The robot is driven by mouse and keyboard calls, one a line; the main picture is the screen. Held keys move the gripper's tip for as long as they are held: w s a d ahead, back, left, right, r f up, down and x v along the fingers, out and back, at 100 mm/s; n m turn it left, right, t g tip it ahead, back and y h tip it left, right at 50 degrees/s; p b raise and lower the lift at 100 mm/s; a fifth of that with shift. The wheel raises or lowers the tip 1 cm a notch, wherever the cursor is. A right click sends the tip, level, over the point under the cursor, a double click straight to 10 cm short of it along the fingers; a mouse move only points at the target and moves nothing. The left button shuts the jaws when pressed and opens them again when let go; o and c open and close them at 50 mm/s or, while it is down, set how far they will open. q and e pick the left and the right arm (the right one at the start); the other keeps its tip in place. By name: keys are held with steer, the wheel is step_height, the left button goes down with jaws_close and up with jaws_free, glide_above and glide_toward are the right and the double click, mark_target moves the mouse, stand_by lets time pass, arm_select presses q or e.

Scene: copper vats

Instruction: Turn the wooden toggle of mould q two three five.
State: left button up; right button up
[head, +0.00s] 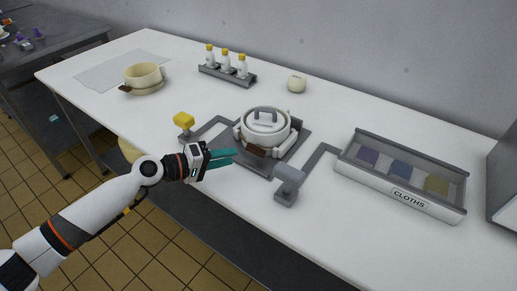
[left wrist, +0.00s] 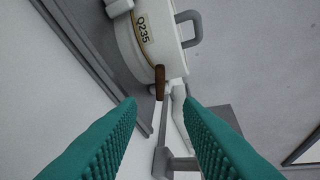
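The white round mould (head: 267,124) stands on a grey plate at the middle of the table, with a grey handle on its lid. Its label Q235 reads in the left wrist view (left wrist: 143,30). Its brown wooden toggle (head: 254,151) is on the front side, and in the left wrist view the toggle (left wrist: 160,82) points down from the rim. My left gripper (head: 233,157) is just left of the toggle. Its teal fingers are apart with nothing between them, and the toggle shows just beyond the gap between the tips (left wrist: 160,103). My right gripper is not in view.
A grey block on a post (head: 289,180) stands front right of the mould, a yellow one (head: 184,121) to its left. A CLOTHS tray (head: 402,189) is at right. Bottles in a rack (head: 227,74), a white ball (head: 297,83) and a cream pot (head: 144,76) stand farther back.

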mark_target(252, 152)
arm_select(q)
steer(key=x, duration=0.9)
steer(key=shift+w+d+f, duration=0.1)
steer(key=shift+d, duration=0.1)
steer(key=shift+c, duration=0.5)
jaws_close()
